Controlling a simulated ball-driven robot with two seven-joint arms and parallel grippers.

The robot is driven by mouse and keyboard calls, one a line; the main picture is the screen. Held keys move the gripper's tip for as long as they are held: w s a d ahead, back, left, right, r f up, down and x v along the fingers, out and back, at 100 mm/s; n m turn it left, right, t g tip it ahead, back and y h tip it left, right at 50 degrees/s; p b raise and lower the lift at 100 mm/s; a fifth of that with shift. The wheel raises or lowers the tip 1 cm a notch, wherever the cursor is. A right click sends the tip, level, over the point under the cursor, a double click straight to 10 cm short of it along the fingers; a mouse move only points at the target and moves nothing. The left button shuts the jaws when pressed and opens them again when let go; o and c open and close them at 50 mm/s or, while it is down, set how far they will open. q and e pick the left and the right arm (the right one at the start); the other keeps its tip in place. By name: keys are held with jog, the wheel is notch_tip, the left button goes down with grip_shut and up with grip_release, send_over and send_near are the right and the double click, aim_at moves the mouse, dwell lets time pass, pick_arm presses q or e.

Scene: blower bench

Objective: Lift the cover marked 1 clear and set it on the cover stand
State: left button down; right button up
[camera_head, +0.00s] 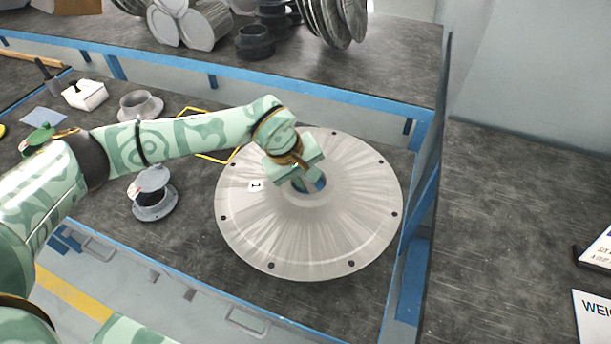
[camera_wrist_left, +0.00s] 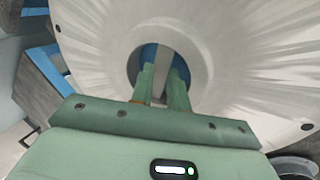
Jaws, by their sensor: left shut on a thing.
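The cover marked 1 (camera_head: 300,235) is a wide, shallow grey metal cone. It has a central hole, bolt holes around its rim and a white label reading 1 (camera_head: 256,186). It also fills much of the left wrist view (camera_wrist_left: 235,60). My left gripper (camera_head: 299,181) reaches into the central hole from above. In the wrist view its two green fingers (camera_wrist_left: 162,85) are shut on a pale strip of the cover, with blue showing behind. What lies under the cover is hidden, and I cannot tell whether it is raised. I cannot make out the cover stand. My right gripper is not in view.
A flanged grey fitting (camera_head: 153,196) and another ring-shaped part (camera_head: 139,105) stand left on the bench. A yellow outline (camera_head: 214,157) lies behind my arm. A blue-edged shelf (camera_head: 300,85) holds stacked metal parts at the back. A grey upright panel (camera_head: 428,150) stands close right.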

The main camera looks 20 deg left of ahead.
pick_arm(q)
jog(key=shift+w+f, duration=0.1)
jog(key=shift+f, duration=0.1)
dwell(0.3)
jog(key=c, duration=1.3)
grip_release()
jog(key=shift+s+f, duration=0.2)
jog(key=p+v, duration=0.4)
jog(key=v, duration=1.2)
jog(key=shift+r, duration=0.4)
jog(key=shift+f, duration=0.1)
